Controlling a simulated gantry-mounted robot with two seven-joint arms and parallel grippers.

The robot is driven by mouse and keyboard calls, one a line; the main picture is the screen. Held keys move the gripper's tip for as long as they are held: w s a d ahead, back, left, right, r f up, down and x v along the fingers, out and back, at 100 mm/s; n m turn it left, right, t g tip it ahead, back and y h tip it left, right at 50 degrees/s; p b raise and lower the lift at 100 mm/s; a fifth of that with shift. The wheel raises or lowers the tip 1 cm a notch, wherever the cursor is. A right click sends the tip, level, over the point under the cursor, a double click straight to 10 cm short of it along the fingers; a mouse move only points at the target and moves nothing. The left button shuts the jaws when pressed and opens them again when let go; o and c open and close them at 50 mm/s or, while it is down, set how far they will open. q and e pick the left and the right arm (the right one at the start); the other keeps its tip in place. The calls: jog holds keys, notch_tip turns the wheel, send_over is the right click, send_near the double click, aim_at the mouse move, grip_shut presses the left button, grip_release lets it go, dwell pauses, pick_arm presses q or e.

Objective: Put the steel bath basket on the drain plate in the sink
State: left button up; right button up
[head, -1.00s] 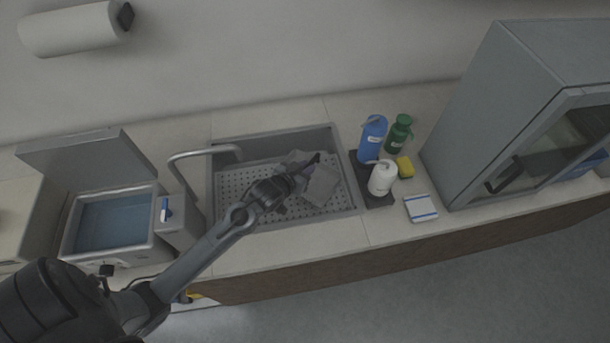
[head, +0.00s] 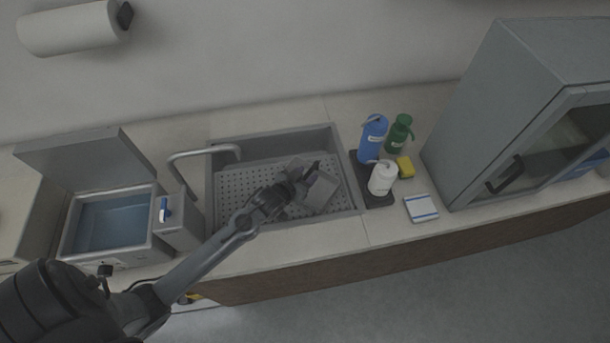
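The steel bath basket (head: 321,190) is a grey, box-like piece in the sink, over the right half of the drain plate. My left gripper (head: 306,174) reaches in from the lower left and lies across the basket, covering its middle. The fingers are dark and small, so I cannot tell whether they close on the basket. Whether the basket rests flat on the plate or is slightly above it is also unclear. The perforated drain plate (head: 236,188) lies in the sink (head: 280,144). My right gripper is not in view.
A bent faucet (head: 205,151) reaches over the sink's left side. An open water bath (head: 112,222) stands further left. Blue (head: 372,140), green (head: 398,134) and white (head: 382,178) bottles, a yellow sponge (head: 405,167) and a white-blue pad (head: 421,208) are right of the sink, before a grey cabinet (head: 500,110).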

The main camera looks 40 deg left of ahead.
pick_arm(q)
jog(key=shift+r, duration=0.15)
jog(key=shift+s+r, duration=0.1)
jog(key=shift+s, duration=0.15)
jog(key=p+v, duration=0.1)
jog(key=v, duration=0.9)
jog(key=s+d+m+g, duration=0.1)
jog(key=s+d+g, duration=0.3)
jog(key=s, duration=0.4)
jog(key=s+d+m+g+h, duration=0.1)
jog(key=s+d+g, duration=0.3)
jog(key=s, duration=0.5)
jog(key=shift+d+f+m+g, duration=0.25)
jog(key=shift+d+m, duration=0.35)
jog(key=shift+d, duration=0.45)
jog(key=shift+w+r, duration=0.1)
notch_tip(320, 180, up, 23)
jog(key=p, duration=2.3)
jog(key=shift+r, duration=0.1)
